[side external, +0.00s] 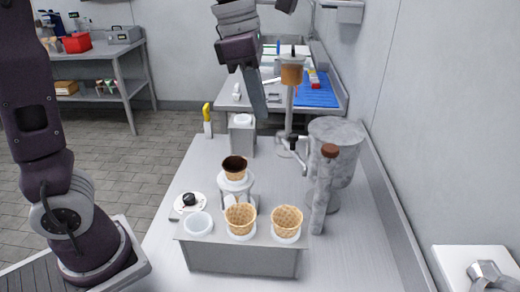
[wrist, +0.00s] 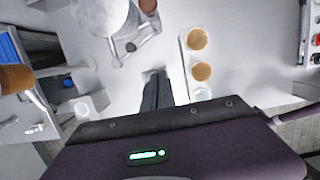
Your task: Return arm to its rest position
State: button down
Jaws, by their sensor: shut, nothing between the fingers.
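My gripper (side external: 261,112) is raised over the far part of the metal table, above and behind the cone holder. In the wrist view its dark fingers (wrist: 156,78) are together and empty, apart from everything below. Two waffle cones (side external: 240,218) (side external: 286,221) stand upright in the white rings of the metal cone holder (side external: 243,263). They also show in the wrist view (wrist: 197,39) (wrist: 202,72). A dark-filled cone (side external: 234,168) stands upright on a separate clear stand (side external: 237,187) behind the holder.
A large grey container (side external: 336,145) and a brown-topped metal cylinder (side external: 323,195) stand at right. A tall dispenser (side external: 291,75) with an amber top is close to the gripper's right. A white-topped box (side external: 242,135) stands below the gripper. A wall borders the right side.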

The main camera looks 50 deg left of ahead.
jog(key=s+a+f+m+t+y, duration=0.1)
jog(key=s+f+m, duration=0.1)
jog(key=s+m, duration=0.7)
jog(key=s+f+m+t, duration=0.2)
jog(key=s+m, duration=0.8)
jog(key=m, duration=0.8)
jog(key=shift+a+f+t+y, duration=0.2)
jog(key=shift+a+t+y, duration=0.1)
jog(key=shift+a+y, duration=0.1)
